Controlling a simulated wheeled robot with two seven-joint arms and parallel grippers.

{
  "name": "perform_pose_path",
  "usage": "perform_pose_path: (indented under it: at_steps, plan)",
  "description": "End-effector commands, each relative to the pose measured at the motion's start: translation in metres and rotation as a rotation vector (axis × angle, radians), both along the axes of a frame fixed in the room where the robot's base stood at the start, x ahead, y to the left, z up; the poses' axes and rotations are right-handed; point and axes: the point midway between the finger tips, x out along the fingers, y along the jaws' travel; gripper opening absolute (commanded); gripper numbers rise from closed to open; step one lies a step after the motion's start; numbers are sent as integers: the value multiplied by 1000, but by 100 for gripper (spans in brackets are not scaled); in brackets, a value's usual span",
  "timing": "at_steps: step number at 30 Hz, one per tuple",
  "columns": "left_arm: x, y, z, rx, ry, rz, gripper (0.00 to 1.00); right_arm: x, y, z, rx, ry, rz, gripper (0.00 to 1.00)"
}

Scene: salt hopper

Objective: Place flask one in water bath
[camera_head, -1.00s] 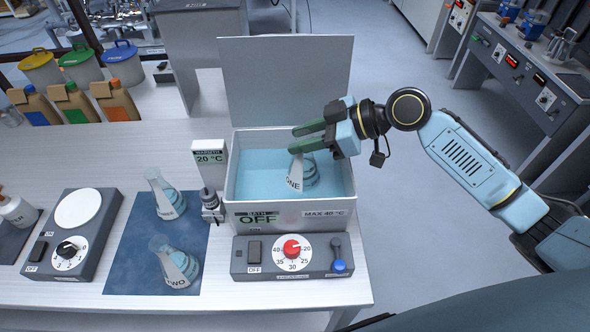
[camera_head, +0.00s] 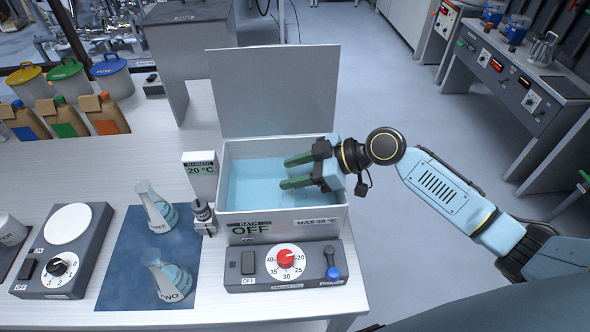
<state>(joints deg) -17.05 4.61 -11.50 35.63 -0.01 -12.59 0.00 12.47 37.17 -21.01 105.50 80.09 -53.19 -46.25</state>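The water bath (camera_head: 227,185) is an open white tub of blue water with its lid raised at the back. Its front label reads OFF and MAX 40 °C. My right gripper (camera_head: 292,170) is over the bath, with its two green fingers pointing left and spread apart. I see nothing held between them. Flask one cannot be made out now; the gripper covers part of the water. My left gripper is not in view.
Two flasks stand on the blue mat (camera_head: 115,268): an upper flask (camera_head: 157,208) and flask two (camera_head: 170,278). The control panel (camera_head: 236,285) is in front of the bath. A thermometer display (camera_head: 200,175) reading 20 °C and a hotplate (camera_head: 40,250) are to the left.

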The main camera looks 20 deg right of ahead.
Motion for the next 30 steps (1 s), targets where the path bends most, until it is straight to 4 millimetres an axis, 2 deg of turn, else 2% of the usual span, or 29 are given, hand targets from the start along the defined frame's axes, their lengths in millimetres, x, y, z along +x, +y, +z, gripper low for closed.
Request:
perform_pose_path:
  at_steps: [2,13,17,24,30]
  plan:
    - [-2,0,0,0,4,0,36,0,0,0,0,0,0,55]
    - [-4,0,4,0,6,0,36,0,-1,4,0,0,-1,55]
    - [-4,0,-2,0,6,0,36,-8,-17,11,-5,-1,-2,55]
    - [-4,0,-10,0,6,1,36,-30,-59,35,-5,1,-1,55]
    - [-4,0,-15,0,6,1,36,-43,-84,52,-3,3,0,55]
